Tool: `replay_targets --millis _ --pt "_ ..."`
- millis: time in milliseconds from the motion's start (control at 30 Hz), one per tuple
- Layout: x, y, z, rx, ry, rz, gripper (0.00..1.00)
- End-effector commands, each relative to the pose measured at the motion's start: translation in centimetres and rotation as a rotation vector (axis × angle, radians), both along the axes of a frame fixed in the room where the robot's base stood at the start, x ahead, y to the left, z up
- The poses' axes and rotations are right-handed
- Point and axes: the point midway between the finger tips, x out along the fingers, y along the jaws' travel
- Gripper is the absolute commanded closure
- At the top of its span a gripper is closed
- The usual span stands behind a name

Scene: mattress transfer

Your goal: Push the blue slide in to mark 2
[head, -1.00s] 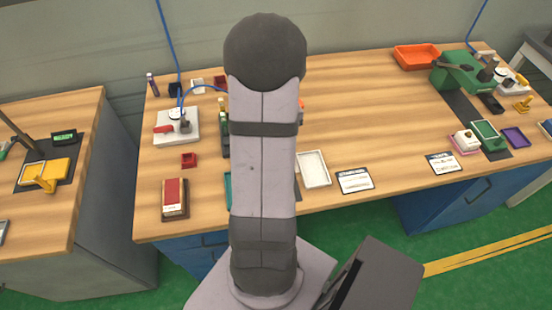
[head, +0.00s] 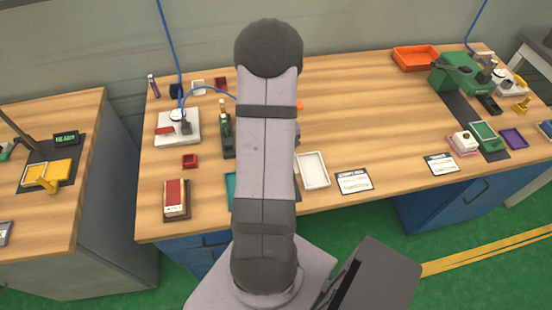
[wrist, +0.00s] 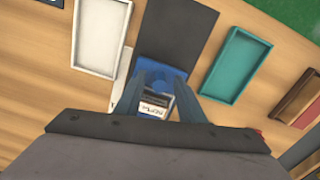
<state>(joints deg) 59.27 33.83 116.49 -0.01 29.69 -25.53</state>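In the wrist view a blue piece (wrist: 162,72), which looks like the blue slide, lies at the near end of a dark mat (wrist: 180,30). My gripper (wrist: 160,88) is above it with its fingers apart, one on each side of the blue piece. A small white label (wrist: 154,108) with dark print shows between the fingers. I cannot tell whether the fingers touch the blue piece. Mark 2 cannot be made out. In the head view my arm hides the gripper and the blue piece.
A white tray (wrist: 101,40) and a teal tray (wrist: 236,64) flank the mat. A red-and-brown box (head: 176,198), a small red box (head: 190,161) and a white device (head: 178,128) stand at the left.

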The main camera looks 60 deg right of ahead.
Motion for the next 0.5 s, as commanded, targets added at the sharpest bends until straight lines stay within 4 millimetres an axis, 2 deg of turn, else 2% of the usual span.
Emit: replay_targets --millis 367,400,500 --pt "0.01 -0.02 -0.62 -0.001 -0.001 0.0 0.64" --pt "0.01 -0.02 -0.62 -0.001 -0.001 0.0 0.67" --pt "0.0 -0.01 -0.61 -0.001 -0.001 0.0 0.91"
